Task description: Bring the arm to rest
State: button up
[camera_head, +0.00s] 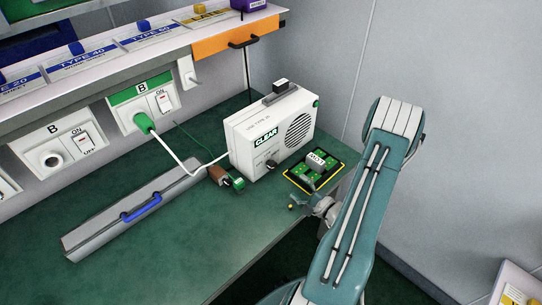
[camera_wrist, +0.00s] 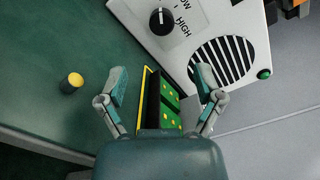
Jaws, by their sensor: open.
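My arm rises from the lower right in the head view, its teal link standing right of the bench. My gripper (camera_wrist: 162,85) is open in the wrist view, with its two fingers spread and nothing between the tips that I can see held. It is over a green circuit board with a yellow edge (camera_wrist: 167,110), which my wrist partly hides. In the head view my gripper (camera_head: 304,202) is small, by the bench's front edge, next to the board (camera_head: 299,174).
A small yellow-topped cylinder (camera_wrist: 72,82) is left of my gripper. A grey case with a blue handle (camera_head: 140,209) lies left. A wall stands at right.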

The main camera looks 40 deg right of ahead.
jog(key=w+a+r+n+g+y, duration=0.1)
jog(key=a+r+n+g+y, duration=0.55)
jog(key=a, duration=0.45)
jog(key=w+a+r+n+g+y, duration=0.2)
jog(key=a+r+n+g+y, duration=0.2)
jog(key=a+r+n+g, duration=0.4)
jog(key=s+a+r+n+t+h, duration=0.1)
jog(key=s+a+r+n+h, duration=0.3)
jog(key=s+r+h, duration=0.1)
jog(key=s+a+r+n+t+h, duration=0.1)
jog(key=s+a+r+n+h, duration=0.4)
jog(key=r, duration=0.5)
jog(key=shift+s+a+h, duration=0.15)
jog(key=shift+s+h, duration=0.35)
jog(key=shift+h, duration=0.55)
